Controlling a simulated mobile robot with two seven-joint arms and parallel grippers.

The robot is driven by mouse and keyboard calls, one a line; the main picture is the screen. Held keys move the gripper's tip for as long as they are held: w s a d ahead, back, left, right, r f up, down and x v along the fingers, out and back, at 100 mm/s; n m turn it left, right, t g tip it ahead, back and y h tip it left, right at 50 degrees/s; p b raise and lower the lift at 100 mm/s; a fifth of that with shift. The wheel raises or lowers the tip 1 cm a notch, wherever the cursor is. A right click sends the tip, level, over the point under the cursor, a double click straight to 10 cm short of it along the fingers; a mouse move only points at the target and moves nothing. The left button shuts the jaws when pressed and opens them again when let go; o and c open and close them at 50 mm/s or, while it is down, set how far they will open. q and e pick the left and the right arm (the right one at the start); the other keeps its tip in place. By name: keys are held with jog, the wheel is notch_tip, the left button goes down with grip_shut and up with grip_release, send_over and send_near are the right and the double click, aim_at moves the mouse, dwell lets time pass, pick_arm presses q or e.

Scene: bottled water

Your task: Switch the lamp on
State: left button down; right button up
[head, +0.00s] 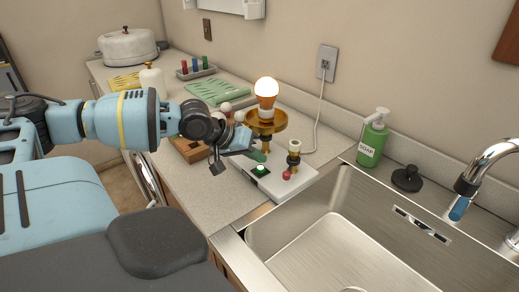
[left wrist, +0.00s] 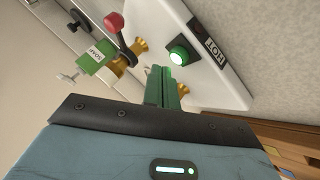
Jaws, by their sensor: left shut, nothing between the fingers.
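The lamp's bulb (head: 266,88) glows orange-white above a brass dish (head: 266,122). Its white base (head: 290,186) stands on the counter beside the sink. A round green button (head: 260,169) is on the base; in the left wrist view the button (left wrist: 180,55) looks lit, near a HOT label (left wrist: 215,50). A red-knobbed lever (head: 287,176) stands by a brass post. My left gripper (head: 259,155) is shut and empty over the base, its green fingertips (left wrist: 164,80) close to the button; I cannot tell if they touch. My right gripper is not in view.
The steel sink (head: 330,235) and faucet (head: 480,175) lie to the right. A green soap bottle (head: 372,138) and black stopper (head: 407,178) stand behind it. A wooden block (head: 190,148), green rack (head: 218,91) and white pot (head: 128,46) are on the counter. A white cord runs to the wall outlet (head: 327,63).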

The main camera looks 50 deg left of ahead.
pick_arm(q)
notch_tip(320, 180, up, 6)
jog(key=shift+p, duration=0.75)
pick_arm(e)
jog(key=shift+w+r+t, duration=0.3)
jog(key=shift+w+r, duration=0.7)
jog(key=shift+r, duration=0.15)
